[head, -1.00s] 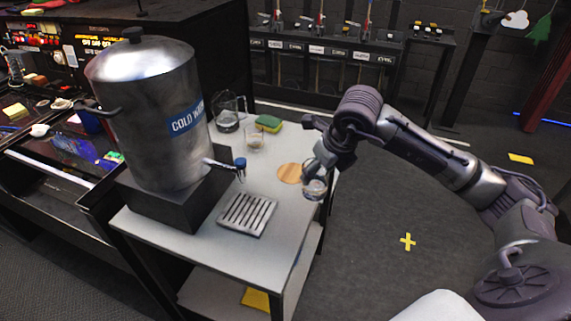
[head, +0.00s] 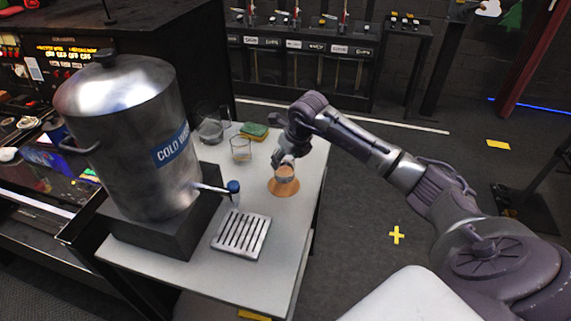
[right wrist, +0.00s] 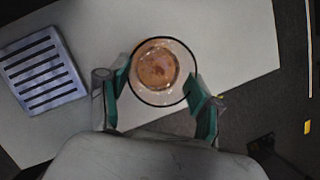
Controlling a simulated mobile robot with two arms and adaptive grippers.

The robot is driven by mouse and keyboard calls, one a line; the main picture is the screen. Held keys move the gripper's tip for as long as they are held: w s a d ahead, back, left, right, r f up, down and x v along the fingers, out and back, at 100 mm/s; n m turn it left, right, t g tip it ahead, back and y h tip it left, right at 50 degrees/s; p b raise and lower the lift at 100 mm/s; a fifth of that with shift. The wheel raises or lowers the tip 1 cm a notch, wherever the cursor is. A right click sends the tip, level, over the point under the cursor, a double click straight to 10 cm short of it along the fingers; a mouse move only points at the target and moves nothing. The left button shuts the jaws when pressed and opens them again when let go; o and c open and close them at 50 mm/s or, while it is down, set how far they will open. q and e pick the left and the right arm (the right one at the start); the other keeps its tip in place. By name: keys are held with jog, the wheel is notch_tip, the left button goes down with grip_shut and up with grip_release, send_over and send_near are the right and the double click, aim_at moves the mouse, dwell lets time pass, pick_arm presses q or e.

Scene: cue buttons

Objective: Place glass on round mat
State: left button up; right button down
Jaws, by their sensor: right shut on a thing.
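My right gripper (head: 284,163) is shut on a clear glass (head: 285,173). The glass is upright over the round wooden mat (head: 284,190), which lies flat on the table. I cannot tell whether the glass base touches the mat. In the right wrist view, the two teal-padded fingers (right wrist: 160,90) flank the round rim of the glass (right wrist: 183,50). The brown of the mat (right wrist: 158,66) shows through the glass, roughly centred in the rim. My left gripper is out of view.
A second glass (head: 241,149), a pitcher (head: 210,130) and a green-yellow sponge (head: 254,130) stand behind and left of the mat. A large metal cold-water dispenser (head: 130,140) and a slatted drip tray (head: 241,234) are to the left. The table's right edge is close to the mat.

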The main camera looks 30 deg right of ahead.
aim_at(286, 168)
jog(key=shift+w+d+f, duration=0.1)
jog(key=shift+w+f, duration=0.15)
jog(key=shift+f, duration=0.05)
notch_tip(286, 168, down, 3)
jog(key=shift+f+p, duration=0.1)
jog(key=shift+p, duration=0.7)
jog(key=shift+f, duration=0.45)
jog(key=shift+c, duration=1.1)
grip_release()
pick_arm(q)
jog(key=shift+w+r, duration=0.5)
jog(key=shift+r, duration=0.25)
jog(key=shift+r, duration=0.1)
pick_arm(e)
jog(key=shift+r, duration=0.15)
